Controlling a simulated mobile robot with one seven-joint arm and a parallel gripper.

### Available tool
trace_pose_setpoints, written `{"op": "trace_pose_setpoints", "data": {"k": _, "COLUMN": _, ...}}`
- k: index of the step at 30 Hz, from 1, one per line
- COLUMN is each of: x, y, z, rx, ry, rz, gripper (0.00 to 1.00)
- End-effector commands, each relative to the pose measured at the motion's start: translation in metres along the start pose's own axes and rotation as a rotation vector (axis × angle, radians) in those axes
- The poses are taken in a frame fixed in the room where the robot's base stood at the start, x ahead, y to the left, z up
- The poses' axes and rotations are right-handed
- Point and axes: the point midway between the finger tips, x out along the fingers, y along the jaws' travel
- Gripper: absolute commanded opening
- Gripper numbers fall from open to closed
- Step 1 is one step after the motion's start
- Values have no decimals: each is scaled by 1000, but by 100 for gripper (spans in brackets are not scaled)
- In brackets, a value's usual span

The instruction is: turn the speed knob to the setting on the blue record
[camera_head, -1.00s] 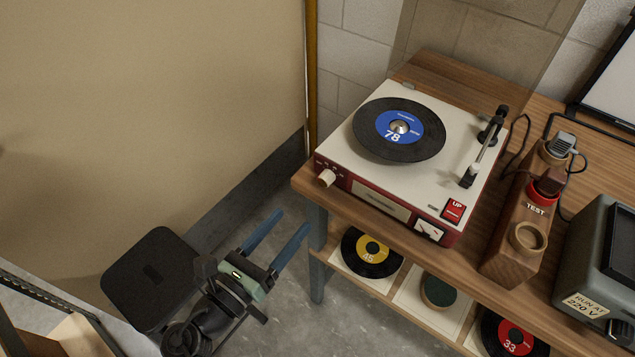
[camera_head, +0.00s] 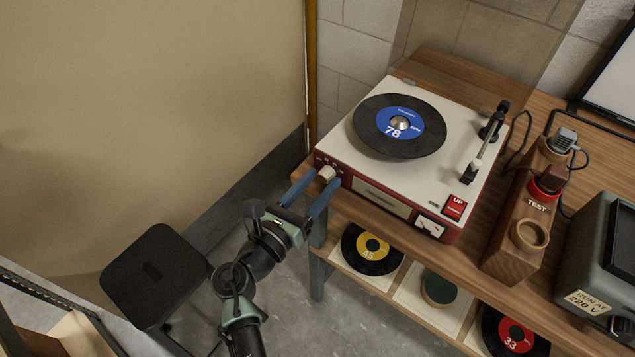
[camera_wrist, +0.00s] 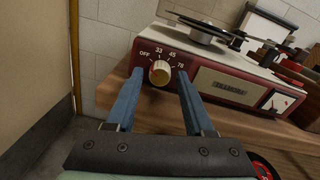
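The blue-labelled record (camera_head: 399,126) lies on the white and red turntable (camera_head: 330,144); its label reads 78. The cream speed knob (camera_head: 327,174) is on the turntable's front at the left end. In the wrist view the knob (camera_wrist: 160,73) has marks OFF, 33, 45 and 78 around its upper side. Its pointer is too small to read for certain. My gripper (camera_head: 309,184) is open, with blue fingers. In the wrist view the fingers (camera_wrist: 158,82) stand to the left and right of the knob, apart from it, with nothing held.
The turntable stands on a wooden bench (camera_head: 415,67). A wooden TEST block (camera_head: 517,232) and a grey box (camera_head: 601,253) marked RUN AT 220 V are at the right. A yellow-labelled record (camera_head: 371,251) and a red-labelled record (camera_head: 514,336) lie on the shelf below. A beige panel is at the left.

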Motion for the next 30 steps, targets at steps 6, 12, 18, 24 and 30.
{"op": "trace_pose_setpoints", "data": {"k": 6, "x": 0, "y": 0, "z": 0, "rx": 0, "ry": 0, "rz": 0, "gripper": 11}}
{"op": "trace_pose_setpoints", "data": {"k": 12, "x": 0, "y": 0, "z": 0, "rx": 0, "ry": 0, "rz": 0, "gripper": 0}}
{"op": "trace_pose_setpoints", "data": {"k": 18, "x": 0, "y": 0, "z": 0, "rx": 15, "ry": -1, "rz": 0, "gripper": 0}}
{"op": "trace_pose_setpoints", "data": {"k": 24, "x": 0, "y": 0, "z": -1, "rx": 89, "ry": -4, "rz": -1, "gripper": 0}}
{"op": "trace_pose_setpoints", "data": {"k": 30, "x": 0, "y": 1, "z": -3, "rx": 236, "ry": -10, "rz": -2, "gripper": 0}}
